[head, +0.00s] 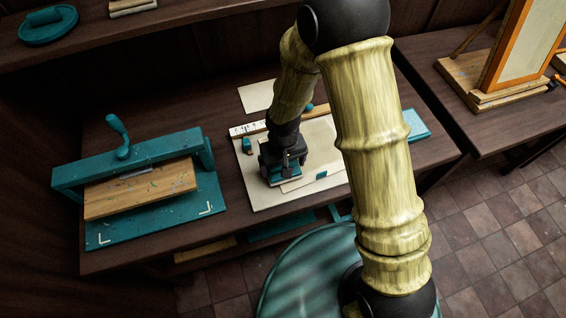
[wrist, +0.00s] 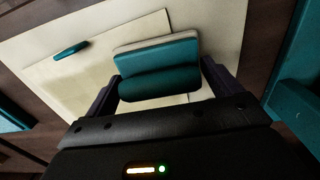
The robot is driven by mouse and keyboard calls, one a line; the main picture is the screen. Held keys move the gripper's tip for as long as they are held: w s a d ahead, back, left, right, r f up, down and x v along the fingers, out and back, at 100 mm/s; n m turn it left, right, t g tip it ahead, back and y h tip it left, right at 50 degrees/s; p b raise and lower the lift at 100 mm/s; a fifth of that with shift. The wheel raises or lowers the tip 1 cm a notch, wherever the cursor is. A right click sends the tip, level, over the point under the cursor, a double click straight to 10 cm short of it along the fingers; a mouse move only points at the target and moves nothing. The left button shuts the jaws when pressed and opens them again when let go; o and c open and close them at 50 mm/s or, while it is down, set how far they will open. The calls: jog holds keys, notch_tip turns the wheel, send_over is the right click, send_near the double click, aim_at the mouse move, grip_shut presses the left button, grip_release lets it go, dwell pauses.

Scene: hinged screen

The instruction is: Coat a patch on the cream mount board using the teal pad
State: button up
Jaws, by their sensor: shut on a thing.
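The cream mount board (head: 257,198) lies flat on the dark bench, with a smaller cream sheet (head: 298,185) on top of it. My gripper (head: 284,170) is above the board's left part, pointing down. In the wrist view, my gripper (wrist: 160,84) is shut on the teal pad (wrist: 158,66), a block with a pale layer along its far edge. The board (wrist: 215,18) and the sheet (wrist: 75,80) lie beneath it there. I cannot tell whether the pad touches the surface. My arm hides the board's right part in the head view.
A small teal piece (head: 321,175) lies on the smaller sheet. A white marked strip (head: 248,129) and a small teal block (head: 247,145) are at the board's far left. A teal press (head: 135,160) with a wooden board stands left. A teal item (head: 416,124) is right.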

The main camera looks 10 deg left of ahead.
jog(key=shift+f+b, duration=0.35)
jog(key=shift+f, duration=0.05)
dwell(0.9)
jog(key=shift+w+d, duration=0.65)
jog(key=shift+d, duration=0.35)
jog(key=shift+s+a, duration=0.7)
jog(key=shift+a, duration=0.35)
jog(key=shift+w+d, duration=0.7)
jog(key=shift+d, duration=0.3)
